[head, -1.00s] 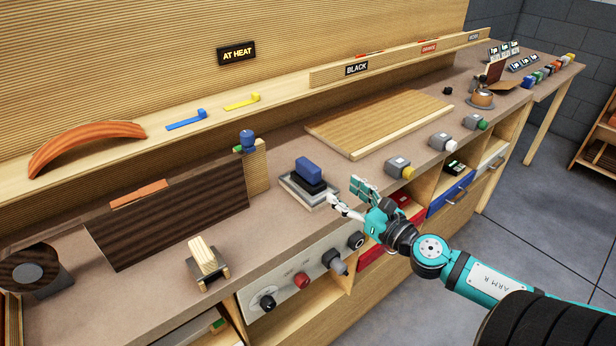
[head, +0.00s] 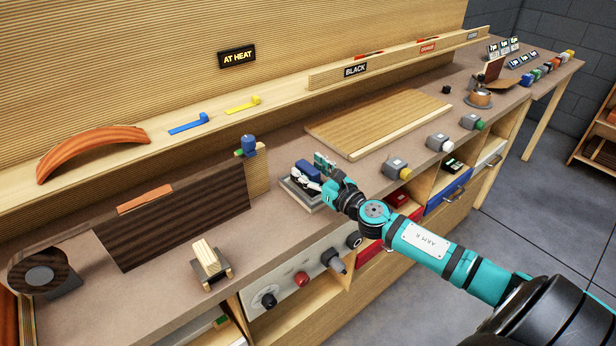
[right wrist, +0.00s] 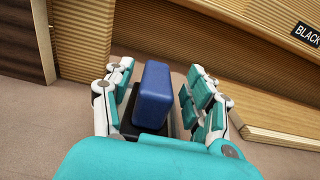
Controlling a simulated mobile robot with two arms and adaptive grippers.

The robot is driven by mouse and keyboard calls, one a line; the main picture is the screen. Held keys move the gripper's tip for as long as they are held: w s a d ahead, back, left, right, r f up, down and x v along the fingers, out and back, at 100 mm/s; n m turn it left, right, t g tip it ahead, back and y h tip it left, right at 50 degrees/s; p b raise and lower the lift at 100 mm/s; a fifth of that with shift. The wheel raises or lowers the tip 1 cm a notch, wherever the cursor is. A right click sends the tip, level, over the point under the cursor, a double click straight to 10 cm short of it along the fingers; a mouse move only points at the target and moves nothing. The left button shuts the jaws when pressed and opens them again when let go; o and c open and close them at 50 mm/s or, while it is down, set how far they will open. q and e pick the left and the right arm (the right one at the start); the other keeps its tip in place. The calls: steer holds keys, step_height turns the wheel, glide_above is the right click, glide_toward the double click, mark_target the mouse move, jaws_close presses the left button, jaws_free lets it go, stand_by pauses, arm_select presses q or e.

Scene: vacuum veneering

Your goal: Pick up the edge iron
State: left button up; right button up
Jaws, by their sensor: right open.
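The edge iron (head: 306,171), with a blue block-shaped handle on a dark base, sits on a grey stand (head: 299,192) on the bench. In the right wrist view its blue handle (right wrist: 154,92) stands between my fingers. My right gripper (head: 318,172) is open, with one finger on each side of the handle. In the right wrist view, a gap shows between the handle and the right finger; the left finger is close to it. In the head view, my gripper partly covers the iron and stand. My left gripper is not in view.
A dark veneered panel (head: 180,218) with a blue-topped clamp (head: 248,146) stands left of the iron. A light wooden board (head: 380,120) lies behind right. Knobs and a red button (head: 301,279) sit on the front panel below. A wooden block on a holder (head: 207,260) is at front left.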

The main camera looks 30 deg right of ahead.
mark_target(299, 161)
steer(key=w, duration=0.4)
steer(key=shift+w+a+r+p, duration=0.15)
steer(key=shift+a+p, duration=0.2)
steer(key=shift+a, duration=0.05)
steer(key=shift+c, duration=0.5)
jaws_close()
steer(key=shift+r, duration=0.15)
